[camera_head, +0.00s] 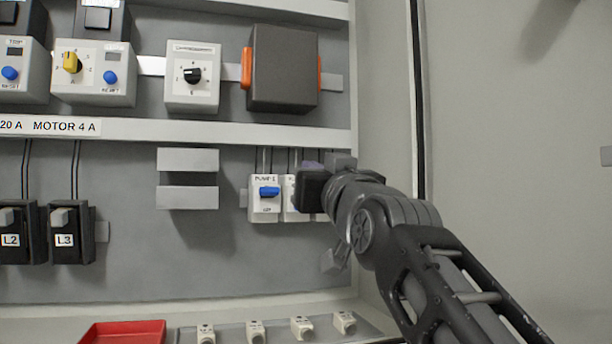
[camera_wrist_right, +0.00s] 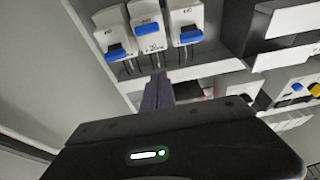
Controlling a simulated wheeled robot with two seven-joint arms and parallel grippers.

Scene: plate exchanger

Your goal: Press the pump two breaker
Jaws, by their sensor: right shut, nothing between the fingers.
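The pump two breaker (camera_head: 291,205) is the middle of three small white breakers in the head view, partly covered by my right gripper (camera_head: 308,168). In the wrist view the row is turned over, and the pump two breaker (camera_wrist_right: 145,12) is again in the middle, with a blue lever (camera_wrist_right: 148,29). My right gripper (camera_wrist_right: 157,92) is shut and empty. Its fingertips are close to the middle breaker, at the side where its wires leave. I cannot tell whether they touch it. My left gripper is out of view.
The pump one breaker (camera_head: 264,210) stands directly left of pump two. The third breaker (camera_wrist_right: 108,17) is close on the other side. A label rail (camera_head: 230,132) runs above them. An empty grey bracket (camera_head: 187,198) is to the left, and the cabinet side wall (camera_head: 384,110) is to the right.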

